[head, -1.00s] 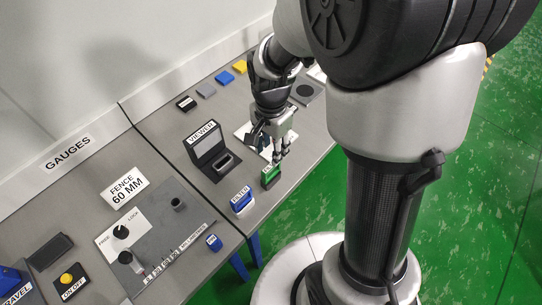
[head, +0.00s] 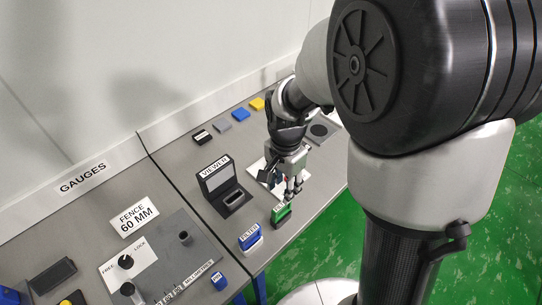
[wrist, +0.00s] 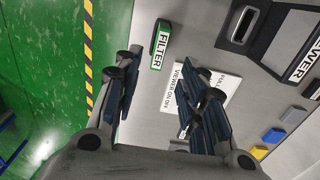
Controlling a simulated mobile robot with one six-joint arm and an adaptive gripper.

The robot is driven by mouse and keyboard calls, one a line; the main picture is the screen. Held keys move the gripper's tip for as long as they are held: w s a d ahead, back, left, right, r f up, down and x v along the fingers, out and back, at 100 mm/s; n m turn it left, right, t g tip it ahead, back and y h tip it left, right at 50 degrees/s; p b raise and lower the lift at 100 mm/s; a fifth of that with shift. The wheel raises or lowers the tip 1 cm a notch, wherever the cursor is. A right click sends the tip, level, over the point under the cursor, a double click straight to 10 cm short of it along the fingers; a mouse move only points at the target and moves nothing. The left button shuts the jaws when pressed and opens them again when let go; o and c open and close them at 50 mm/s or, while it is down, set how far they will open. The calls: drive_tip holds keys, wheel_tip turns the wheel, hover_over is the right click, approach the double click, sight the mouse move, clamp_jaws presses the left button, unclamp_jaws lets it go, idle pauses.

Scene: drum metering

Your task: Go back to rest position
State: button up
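My gripper (head: 293,192) points down just above and beside a green block (head: 281,213) near the front edge of the bench. In the wrist view its two dark blue fingers (wrist: 160,100) stand apart with nothing between them, so it is open. The green block, labelled FILTER, shows beyond the fingertips in the wrist view (wrist: 160,45), standing free on the bench. I cannot tell the exact gap to it in the head view.
The black viewer (head: 222,187) stands left of my gripper, and a blue FILTER block (head: 250,238) is nearer. A white label plate (wrist: 207,92) lies under my right finger's side. Small coloured blocks (head: 240,114) line the back. Green floor (wrist: 50,60) lies beyond the bench edge.

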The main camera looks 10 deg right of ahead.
drive_tip(key=s+r+n+t, duration=0.4)
drive_tip(key=s+r+n, duration=0.8)
drive_tip(key=s+r, duration=0.4)
drive_tip(key=shift+d+t, duration=0.25)
drive_tip(key=shift+t, duration=0.05)
drive_tip(key=shift+a+r, duration=0.1)
idle(0.4)
